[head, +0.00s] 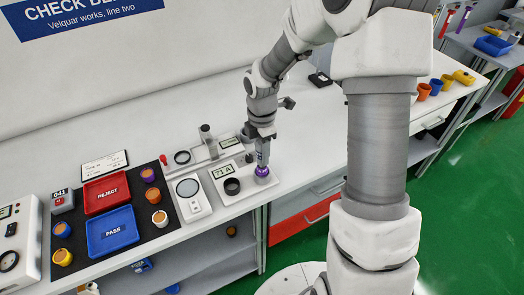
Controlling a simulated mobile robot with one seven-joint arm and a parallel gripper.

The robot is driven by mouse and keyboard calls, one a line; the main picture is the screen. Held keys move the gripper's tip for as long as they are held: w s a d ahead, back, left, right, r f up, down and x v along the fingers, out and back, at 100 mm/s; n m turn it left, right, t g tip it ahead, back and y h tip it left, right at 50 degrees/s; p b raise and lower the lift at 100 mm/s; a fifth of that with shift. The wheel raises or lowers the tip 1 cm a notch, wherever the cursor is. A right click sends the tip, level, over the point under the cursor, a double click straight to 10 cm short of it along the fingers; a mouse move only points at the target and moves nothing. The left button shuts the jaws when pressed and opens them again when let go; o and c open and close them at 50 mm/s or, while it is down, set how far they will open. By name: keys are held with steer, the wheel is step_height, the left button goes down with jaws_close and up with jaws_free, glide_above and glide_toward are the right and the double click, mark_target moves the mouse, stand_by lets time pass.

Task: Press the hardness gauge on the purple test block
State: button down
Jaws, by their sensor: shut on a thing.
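The purple test block (262,172) is a small round piece on a white plate (246,194) near the bench's front edge. The gauge's lower end is right at the top of the block. The gauge and arm hide part of the block, and I cannot tell whether the two touch. A card marked 71 A (222,171) and a black ring (232,186) are on the same plate, left of the block.
Left of the plate are a white device with a round dial (188,190), a black mat (165,232) with small coloured pots, a red REJECT tray (106,192) and a blue PASS tray (112,232). A grey post (206,140) stands behind.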

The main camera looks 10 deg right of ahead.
steer(key=shift+r+p, duration=2.5)
steer(key=shift+r, duration=0.5)
steer(key=m, duration=0.4)
steer(key=shift+s+d+f+m, duration=0.2)
steer(key=shift+d+f+m, duration=0.1)
steer(key=shift+d+m, duration=0.1)
steer(key=m+p, duration=0.1)
steer(key=m, duration=0.4)
steer(key=m+p, duration=0.1)
steer(key=m, duration=0.4)
steer(key=m+p, duration=0.1)
steer(key=m, duration=0.4)
steer(key=shift+w+a+m, duration=0.15)
steer(key=shift+a+m, duration=0.1)
steer(key=shift+m, duration=0.15)
steer(key=shift+w+a+f, duration=0.1)
steer(key=shift+a, duration=0.05)
